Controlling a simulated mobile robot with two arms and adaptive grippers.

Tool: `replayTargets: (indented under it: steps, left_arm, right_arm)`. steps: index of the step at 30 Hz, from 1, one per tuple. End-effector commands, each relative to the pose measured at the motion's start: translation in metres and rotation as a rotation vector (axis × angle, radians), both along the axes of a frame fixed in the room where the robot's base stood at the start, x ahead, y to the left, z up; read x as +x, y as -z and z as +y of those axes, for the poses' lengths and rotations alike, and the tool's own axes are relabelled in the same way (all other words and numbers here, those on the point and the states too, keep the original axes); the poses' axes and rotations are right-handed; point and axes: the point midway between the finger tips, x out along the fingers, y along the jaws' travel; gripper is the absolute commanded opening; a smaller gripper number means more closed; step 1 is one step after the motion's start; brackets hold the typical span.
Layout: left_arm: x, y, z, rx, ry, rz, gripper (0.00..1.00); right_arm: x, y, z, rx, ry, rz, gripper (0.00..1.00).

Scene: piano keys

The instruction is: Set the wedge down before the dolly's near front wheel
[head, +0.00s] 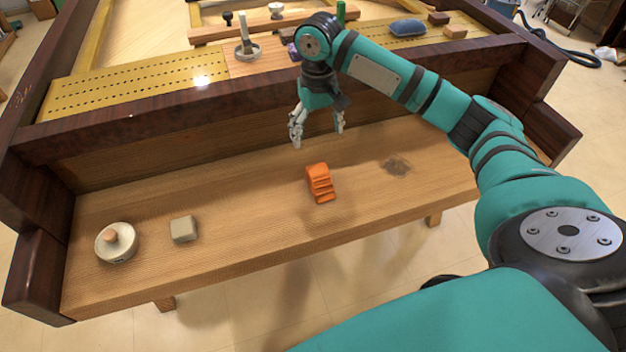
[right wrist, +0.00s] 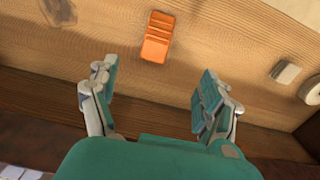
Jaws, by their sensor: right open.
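The orange stepped wedge (head: 320,184) lies on the wooden shelf near its middle. It also shows in the right wrist view (right wrist: 157,38), ahead of the fingers. My right gripper (head: 318,136) is open and empty, above and behind the wedge, close to the shelf's dark back wall. In the right wrist view its two fingers (right wrist: 160,78) are spread wide, with bare wood between them and the wedge beyond their tips. I cannot make out a dolly or its wheels in either view. My left gripper is not in view.
A grey block (head: 184,229) and a round pale piece with a knob (head: 116,242) lie at the shelf's left. A dark stain (head: 396,166) marks the right. Behind the dark rail (head: 200,107) sit a blue pouch (head: 407,28) and small tools. Wood around the wedge is clear.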

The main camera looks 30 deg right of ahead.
Motion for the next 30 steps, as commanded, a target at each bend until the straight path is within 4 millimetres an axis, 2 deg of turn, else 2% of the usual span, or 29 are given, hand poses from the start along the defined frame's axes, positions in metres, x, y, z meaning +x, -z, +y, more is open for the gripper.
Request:
replayTargets:
  steps: [3, 12, 15, 20, 30]
  left_arm:
    - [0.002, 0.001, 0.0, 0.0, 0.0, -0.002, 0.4]
    - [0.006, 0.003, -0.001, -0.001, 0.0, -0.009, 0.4]
    - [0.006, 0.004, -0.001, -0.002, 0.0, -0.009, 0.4]
    - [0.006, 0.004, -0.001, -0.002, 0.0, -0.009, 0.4]
    - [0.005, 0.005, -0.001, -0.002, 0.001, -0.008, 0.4]
  right_arm:
    - [-0.001, 0.028, 0.0, -0.001, 0.0, 0.004, 0.81]
    - [0.0, 0.089, 0.0, 0.001, -0.003, -0.001, 0.81]
    - [0.0, 0.101, 0.001, 0.002, -0.004, -0.001, 0.81]
    - [0.0, 0.109, 0.0, 0.001, -0.003, -0.002, 0.81]
    - [-0.002, 0.154, -0.007, 0.001, -0.004, -0.002, 0.81]
